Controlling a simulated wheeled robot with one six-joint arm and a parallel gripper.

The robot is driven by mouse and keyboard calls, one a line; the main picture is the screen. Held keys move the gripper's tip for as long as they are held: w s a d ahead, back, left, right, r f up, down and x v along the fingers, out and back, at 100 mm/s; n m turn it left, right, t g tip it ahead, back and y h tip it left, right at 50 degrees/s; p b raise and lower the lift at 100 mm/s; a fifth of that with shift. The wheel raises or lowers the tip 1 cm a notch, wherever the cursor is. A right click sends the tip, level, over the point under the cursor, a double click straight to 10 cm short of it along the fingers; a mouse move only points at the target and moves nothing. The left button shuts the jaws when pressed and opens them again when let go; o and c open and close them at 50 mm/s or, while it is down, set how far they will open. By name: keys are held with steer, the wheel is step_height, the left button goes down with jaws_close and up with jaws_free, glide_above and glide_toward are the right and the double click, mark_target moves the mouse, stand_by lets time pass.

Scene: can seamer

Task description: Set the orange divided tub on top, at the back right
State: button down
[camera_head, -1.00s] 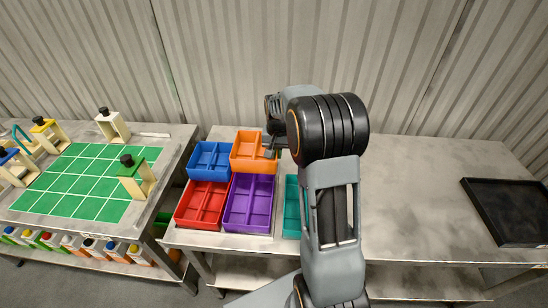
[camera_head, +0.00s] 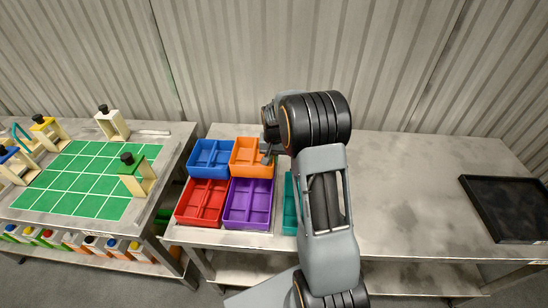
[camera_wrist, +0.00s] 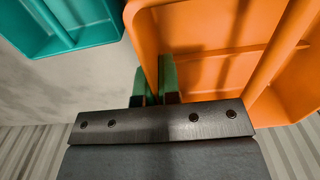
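The orange divided tub (camera_head: 250,158) is at the back right of a group of tubs in the head view, right of the blue tub (camera_head: 210,158) and behind the purple tub (camera_head: 248,203). It looks level and about as high as the blue one. My gripper (camera_head: 267,156) is at its right wall. In the wrist view my gripper's green-padded fingers (camera_wrist: 155,85) are close together, one on each side of the wall of the orange tub (camera_wrist: 220,40). The tub's underside is hidden, so I cannot tell whether it rests on anything.
The red tub (camera_head: 202,202) is at the front left of the group. A teal tub (camera_head: 290,204) stands to the right, partly behind my arm. A black tray (camera_head: 508,208) lies at the far right. The table (camera_head: 410,200) between is clear.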

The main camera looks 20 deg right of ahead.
steer(key=shift+f+b, duration=0.35)
steer(key=shift+f, duration=0.2)
steer(key=c, duration=1.3)
jaws_free()
steer(key=shift+r, duration=0.1)
